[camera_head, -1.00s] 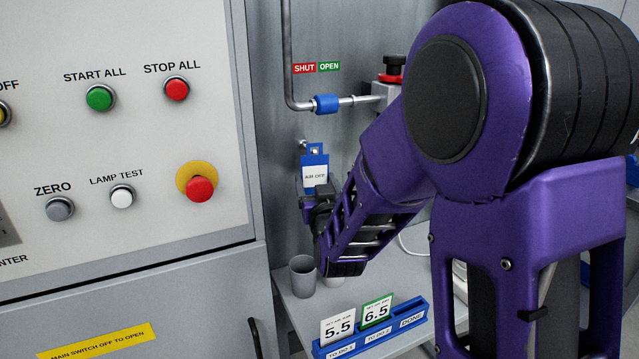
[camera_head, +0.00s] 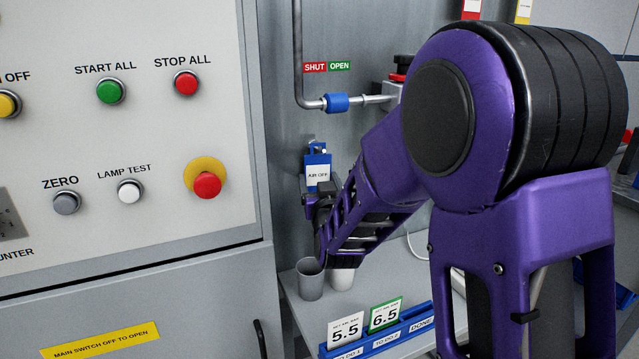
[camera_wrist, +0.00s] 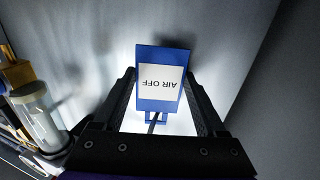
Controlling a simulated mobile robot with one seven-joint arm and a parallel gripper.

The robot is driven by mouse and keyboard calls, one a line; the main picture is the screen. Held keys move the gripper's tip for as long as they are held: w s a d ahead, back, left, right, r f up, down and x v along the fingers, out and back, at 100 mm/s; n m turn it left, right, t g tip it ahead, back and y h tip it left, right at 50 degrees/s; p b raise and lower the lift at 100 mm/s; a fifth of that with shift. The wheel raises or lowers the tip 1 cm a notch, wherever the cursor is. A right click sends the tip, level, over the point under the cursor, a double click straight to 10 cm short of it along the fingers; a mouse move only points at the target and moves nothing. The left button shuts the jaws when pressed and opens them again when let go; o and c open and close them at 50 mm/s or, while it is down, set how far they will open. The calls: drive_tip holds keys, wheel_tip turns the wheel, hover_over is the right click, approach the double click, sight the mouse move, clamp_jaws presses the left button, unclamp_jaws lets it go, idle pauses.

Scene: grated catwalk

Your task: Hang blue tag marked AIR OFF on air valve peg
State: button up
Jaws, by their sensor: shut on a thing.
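The blue tag (camera_head: 317,172) has a white label reading AIR OFF and is upright against the grey panel in the head view. The tag also fills the middle of the wrist view (camera_wrist: 147,61), upside down. My gripper (camera_head: 317,199) is shut on the tag, just below its label in the head view; its fingers (camera_wrist: 162,98) flank it in the wrist view. The peg (camera_head: 311,142) is a small metal stub at the tag's top. I cannot tell whether the tag's hole is around the peg or in front of it.
The blue-collared air pipe (camera_head: 336,103) and SHUT/OPEN label (camera_head: 327,66) are above the tag. A grey cup (camera_head: 309,281) and a white cup (camera_head: 342,279) stand on the shelf below. A blue card rack (camera_head: 390,336) is in front. The control cabinet (camera_head: 130,130) is close at left.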

idle(0.4)
drive_tip(key=o, duration=1.1)
drive_tip(key=shift+c, duration=0.2)
